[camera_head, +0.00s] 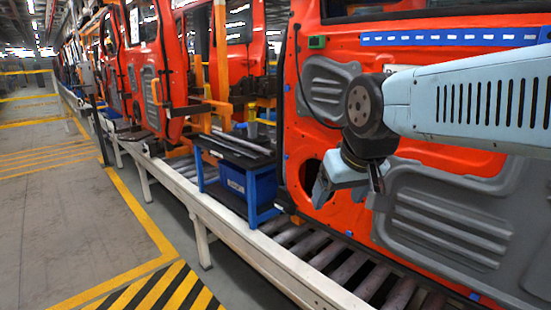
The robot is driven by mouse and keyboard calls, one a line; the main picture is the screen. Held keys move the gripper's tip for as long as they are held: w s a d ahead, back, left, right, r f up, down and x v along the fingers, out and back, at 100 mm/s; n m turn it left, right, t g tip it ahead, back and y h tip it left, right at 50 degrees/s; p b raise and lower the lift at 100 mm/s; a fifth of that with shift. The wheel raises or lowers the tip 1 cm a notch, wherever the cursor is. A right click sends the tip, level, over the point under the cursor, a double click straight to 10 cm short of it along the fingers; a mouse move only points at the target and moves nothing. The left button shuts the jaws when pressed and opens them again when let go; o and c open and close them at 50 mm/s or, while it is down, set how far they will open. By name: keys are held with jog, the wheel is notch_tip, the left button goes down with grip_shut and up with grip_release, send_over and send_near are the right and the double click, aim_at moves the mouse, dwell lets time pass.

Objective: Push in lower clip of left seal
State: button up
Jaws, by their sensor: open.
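A large orange-red door (420,160) stands upright on the line at the right. A thin black strip (298,70), which looks like the seal, runs down the door's left side and curves toward my wrist, where its lower part is hidden. A green clip (317,42) sits near its top. Small blue clips show on the door's left edge (287,88) and along its bottom (348,233); I cannot tell which is the seal's lower clip. My gripper (348,188) is open, in front of the door's lower left part, and hides some of it. I cannot tell whether it touches the door.
A blue stand (250,190) with a dark top is left of the door on the roller conveyor (350,268). A pale rail (240,232) borders the conveyor. More orange-red doors (170,60) stand behind. The floor aisle (60,220) at left is clear.

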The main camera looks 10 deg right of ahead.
jog(key=w+r, duration=0.1)
jog(key=w, duration=0.4)
jog(key=w+r+n+h, duration=0.1)
jog(key=w, duration=0.4)
jog(key=w+a+r+n, duration=0.1)
jog(key=w, duration=0.4)
jog(key=shift+w+r+h, duration=0.1)
jog(key=shift+w+h, duration=0.1)
jog(key=shift+h, duration=0.2)
jog(key=c, duration=1.2)
jog(key=w+a+n, duration=0.1)
jog(key=w, duration=0.4)
jog(key=w+a+t, duration=0.1)
jog(key=w+a, duration=0.1)
jog(key=w, duration=0.3)
jog(key=w+a+f+n, duration=0.1)
jog(key=w+a, duration=0.1)
jog(key=w, duration=0.3)
jog(key=shift+a+f+n+h, duration=0.1)
jog(key=shift+a+n+h, duration=0.2)
jog(key=shift+h, duration=0.1)
grip_shut()
